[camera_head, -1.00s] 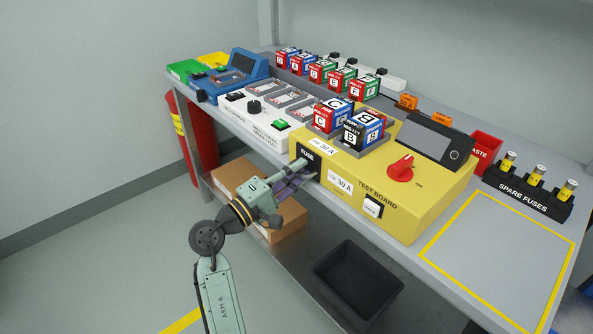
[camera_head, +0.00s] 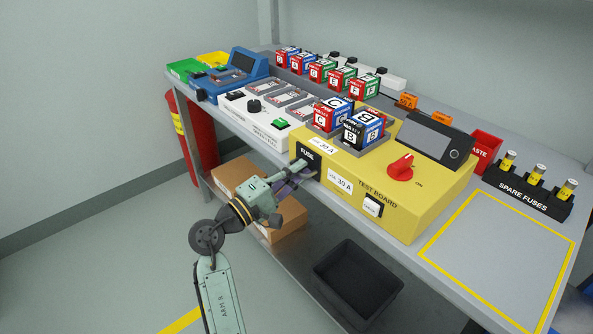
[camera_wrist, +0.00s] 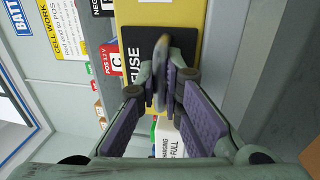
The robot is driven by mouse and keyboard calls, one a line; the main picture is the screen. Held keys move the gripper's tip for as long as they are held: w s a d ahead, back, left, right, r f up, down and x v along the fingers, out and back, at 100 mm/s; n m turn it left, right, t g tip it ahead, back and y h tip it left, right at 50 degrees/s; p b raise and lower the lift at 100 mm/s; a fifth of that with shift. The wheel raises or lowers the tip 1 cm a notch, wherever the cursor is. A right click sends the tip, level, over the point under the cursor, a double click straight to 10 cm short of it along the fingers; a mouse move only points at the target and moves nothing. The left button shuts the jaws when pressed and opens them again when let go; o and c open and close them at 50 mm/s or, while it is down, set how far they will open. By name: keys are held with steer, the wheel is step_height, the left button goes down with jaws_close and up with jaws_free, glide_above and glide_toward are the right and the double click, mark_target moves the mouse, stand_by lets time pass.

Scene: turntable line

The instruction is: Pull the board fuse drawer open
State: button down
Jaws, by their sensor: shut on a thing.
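The yellow test board (camera_head: 415,200) stands on the bench. Its black fuse drawer front (camera_head: 308,155), marked FUSE, is at the board's left end and looks flush with the board. In the wrist view the black drawer front (camera_wrist: 132,45) is turned sideways, with a grey handle (camera_wrist: 162,72) standing out from it. My gripper (camera_head: 304,173) is at the drawer front. In the wrist view my gripper (camera_wrist: 161,88) is shut on the handle, with one purple-padded finger on each side. The fingers partly hide the handle and the drawer's lower part.
A red knob (camera_head: 401,168) and a white switch (camera_head: 372,206) are on the board. Lettered cubes sit on its top. A white unit (camera_head: 255,118) adjoins it on the left. A cardboard box (camera_head: 287,222) and a dark bin (camera_head: 358,282) are below the bench top.

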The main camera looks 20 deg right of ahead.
steer(key=r+v, duration=0.1)
steer(key=v, duration=0.6)
steer(key=shift+a, duration=0.45)
steer(key=shift+s+r, duration=0.1)
steer(key=shift+s, duration=0.05)
steer(key=c, duration=2)
jaws_free()
steer(key=v, duration=1.2)
steer(key=shift+r, duration=0.1)
